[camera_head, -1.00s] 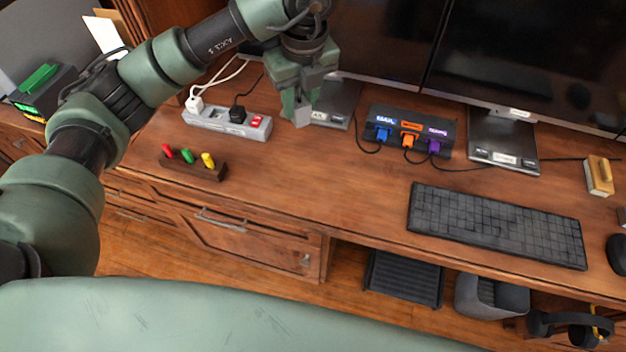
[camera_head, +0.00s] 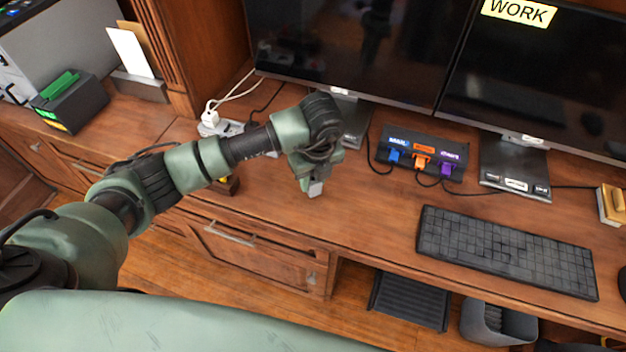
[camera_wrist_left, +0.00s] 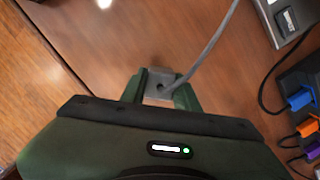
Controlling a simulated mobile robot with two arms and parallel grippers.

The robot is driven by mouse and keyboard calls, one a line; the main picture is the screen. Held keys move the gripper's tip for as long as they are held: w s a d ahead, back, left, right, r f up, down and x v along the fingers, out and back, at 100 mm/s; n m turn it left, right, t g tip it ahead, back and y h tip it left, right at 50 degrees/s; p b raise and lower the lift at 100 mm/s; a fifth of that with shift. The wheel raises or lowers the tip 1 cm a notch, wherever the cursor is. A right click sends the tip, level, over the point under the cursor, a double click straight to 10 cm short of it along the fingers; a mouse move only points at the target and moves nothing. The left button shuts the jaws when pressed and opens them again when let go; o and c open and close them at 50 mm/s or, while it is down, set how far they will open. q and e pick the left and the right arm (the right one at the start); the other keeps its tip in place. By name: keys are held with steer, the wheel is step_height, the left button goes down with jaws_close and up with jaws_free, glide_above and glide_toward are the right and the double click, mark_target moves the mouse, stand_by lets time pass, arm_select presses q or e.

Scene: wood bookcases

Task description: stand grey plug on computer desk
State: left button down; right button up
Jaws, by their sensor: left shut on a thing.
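My left gripper (camera_head: 313,188) hangs over the wooden computer desk (camera_head: 350,215), in front of the left monitor's stand. In the left wrist view its two green fingers (camera_wrist_left: 165,90) are shut on the grey plug (camera_wrist_left: 158,84). A grey cord runs from the plug up and out of the picture. In the head view the tip of the grey plug (camera_head: 315,189) shows under the fingers. I cannot tell whether it touches the desk top. My right gripper is not in view.
A power strip (camera_head: 215,125) with a white plug is partly behind my arm. A black hub (camera_head: 425,150) with blue, orange and purple plugs stands right of the gripper. A keyboard (camera_head: 508,250) lies front right. The desk around the gripper is clear.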

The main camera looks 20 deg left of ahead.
arm_select(q)
steer(key=shift+f, duration=0.6)
steer(key=shift+f, duration=0.25)
steer(key=c, duration=1.1)
jaws_free()
steer(key=shift+r, duration=0.1)
steer(key=shift+o, duration=0.2)
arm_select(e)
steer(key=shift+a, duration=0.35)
arm_select(q)
steer(key=shift+r, duration=0.1)
